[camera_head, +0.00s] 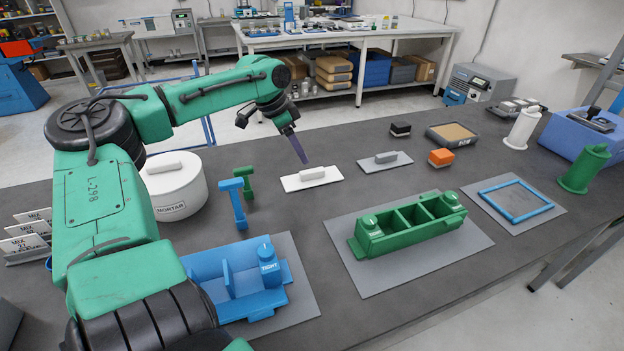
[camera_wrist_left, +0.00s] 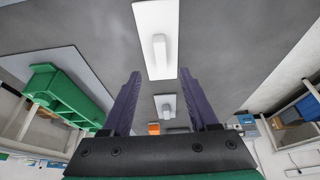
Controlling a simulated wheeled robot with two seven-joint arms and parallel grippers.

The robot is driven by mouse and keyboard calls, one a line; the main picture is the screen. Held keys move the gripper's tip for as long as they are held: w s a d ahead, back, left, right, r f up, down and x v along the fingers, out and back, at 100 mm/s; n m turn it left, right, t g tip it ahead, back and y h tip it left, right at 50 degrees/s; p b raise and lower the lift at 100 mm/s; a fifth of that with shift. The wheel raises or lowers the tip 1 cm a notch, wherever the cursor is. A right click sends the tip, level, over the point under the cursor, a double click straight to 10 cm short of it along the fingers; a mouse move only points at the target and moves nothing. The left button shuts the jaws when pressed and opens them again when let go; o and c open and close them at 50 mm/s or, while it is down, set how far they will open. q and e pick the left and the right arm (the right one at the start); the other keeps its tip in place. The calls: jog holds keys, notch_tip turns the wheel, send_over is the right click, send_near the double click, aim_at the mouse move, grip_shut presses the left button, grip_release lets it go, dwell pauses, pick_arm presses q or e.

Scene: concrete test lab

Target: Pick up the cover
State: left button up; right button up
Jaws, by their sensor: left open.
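Which piece is the cover is not certain; two flat rectangular plates with a raised bar handle fit. The white plate (camera_head: 297,184) lies on the table under my left gripper (camera_head: 302,158), and it shows ahead of the fingertips in the left wrist view (camera_wrist_left: 144,62). The grey plate (camera_head: 372,166) lies farther right. In the left wrist view my left gripper (camera_wrist_left: 160,73) has its two purple fingers spread with nothing between them. It hangs above the white plate, seemingly apart from it. My right gripper is not in view.
A white mortar bucket (camera_head: 183,198), its lid bearing a bar handle, and blue and green hammer-like tools stand left. A green divided box (camera_head: 398,238) and a blue holder (camera_head: 238,293) sit on grey mats in front. Orange and black blocks lie behind right. Bare table surrounds the white plate.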

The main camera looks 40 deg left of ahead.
aim_at(312, 171)
pick_arm(q)
jog(key=x, duration=0.8)
jog(key=shift+w+a+r, duration=0.1)
jog(key=shift+w, duration=0.05)
grip_shut()
